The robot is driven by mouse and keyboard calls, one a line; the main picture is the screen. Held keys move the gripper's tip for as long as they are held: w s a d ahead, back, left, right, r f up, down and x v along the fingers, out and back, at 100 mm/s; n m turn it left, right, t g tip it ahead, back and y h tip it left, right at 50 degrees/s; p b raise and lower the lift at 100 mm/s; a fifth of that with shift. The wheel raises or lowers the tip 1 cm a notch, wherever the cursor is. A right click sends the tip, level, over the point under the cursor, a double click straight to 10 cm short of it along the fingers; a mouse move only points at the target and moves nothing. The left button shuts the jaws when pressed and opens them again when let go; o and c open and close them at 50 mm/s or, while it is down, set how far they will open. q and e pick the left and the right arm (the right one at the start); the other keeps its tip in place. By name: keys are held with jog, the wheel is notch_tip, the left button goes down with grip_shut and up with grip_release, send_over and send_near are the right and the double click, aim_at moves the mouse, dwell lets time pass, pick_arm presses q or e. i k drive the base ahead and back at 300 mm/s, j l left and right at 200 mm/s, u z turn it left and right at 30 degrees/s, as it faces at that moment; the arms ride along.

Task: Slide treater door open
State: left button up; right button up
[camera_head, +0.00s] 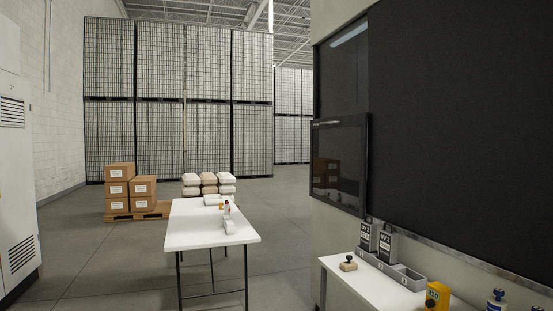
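A large pale machine (340,240) fills the right side of the view. A wide dark panel (460,130) covers much of its face and runs past the right edge. A narrower dark glossy pane (343,75) is to its left. A black-framed, screen-like panel (340,168) stands out below that pane and reflects stacked boxes. None of these carries a readable label, so I cannot tell which one is the treater door. No handle is clear to see. Neither of my grippers is in view.
A white side table (340,276) below the machine holds a grey tray (398,270) with two dark UV-labelled containers, a stamp-like object (348,263) and a yellow device (437,296). A white table (205,234) stands mid-floor. Boxes (119,187) sit behind it. Floor between the tables is clear.

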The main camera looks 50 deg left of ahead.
aim_at(339, 144)
jog(key=u, duration=1.4)
jog(key=i+u, duration=0.1)
jog(key=i, duration=0.3)
